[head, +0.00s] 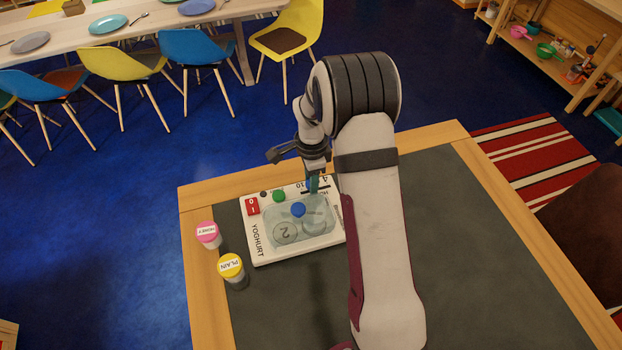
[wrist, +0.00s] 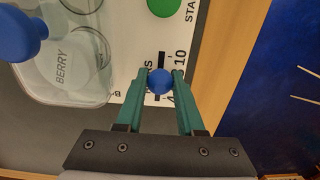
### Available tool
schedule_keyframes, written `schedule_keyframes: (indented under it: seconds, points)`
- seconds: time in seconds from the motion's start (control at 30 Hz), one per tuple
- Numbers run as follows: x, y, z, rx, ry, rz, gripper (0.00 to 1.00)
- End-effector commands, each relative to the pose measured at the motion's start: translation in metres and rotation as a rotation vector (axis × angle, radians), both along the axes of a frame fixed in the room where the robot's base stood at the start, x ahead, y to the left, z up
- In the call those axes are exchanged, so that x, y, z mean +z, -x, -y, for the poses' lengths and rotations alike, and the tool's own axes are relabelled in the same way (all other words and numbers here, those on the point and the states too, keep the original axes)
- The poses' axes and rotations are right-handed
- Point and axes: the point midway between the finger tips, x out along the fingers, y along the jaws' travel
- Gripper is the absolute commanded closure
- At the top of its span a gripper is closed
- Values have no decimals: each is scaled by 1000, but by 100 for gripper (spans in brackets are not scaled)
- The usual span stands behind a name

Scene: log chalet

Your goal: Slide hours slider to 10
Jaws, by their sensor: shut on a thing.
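The yoghurt maker (head: 262,246) is a white flat unit under a clear lid with a blue knob (head: 298,209). Its hours slider has a round blue knob (wrist: 159,82), seen in the wrist view beside a printed scale with 10 (wrist: 181,57) and 4 readable. The knob sits between these two marks, short of the 10; its exact value is unclear. My gripper (head: 314,186) reaches down at the unit's far edge. In the wrist view its teal fingers (wrist: 160,80) are shut on the slider knob. In the head view the fingers hide the slider knob.
A red switch (head: 252,206) and green start button (head: 279,196) are on the unit. A pink-lidded honey jar (head: 207,233) and yellow-lidded plain jar (head: 231,268) stand to its left. The wood-edged table (head: 480,240) has free room right of my arm.

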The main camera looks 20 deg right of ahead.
Motion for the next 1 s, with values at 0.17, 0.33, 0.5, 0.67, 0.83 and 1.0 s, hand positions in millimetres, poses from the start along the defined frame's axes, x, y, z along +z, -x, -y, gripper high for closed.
schedule_keyframes:
  seconds: [0.17,0.33,0.5,0.67,0.83,1.0]
  points:
    - [0,0,0,0,0,0,100]
    - [0,0,-5,1,0,0,100]
    - [0,0,-13,1,0,0,100]
    - [0,0,-21,1,0,0,100]
    - [0,0,-22,0,0,0,100]
    - [0,0,-22,0,0,0,100]
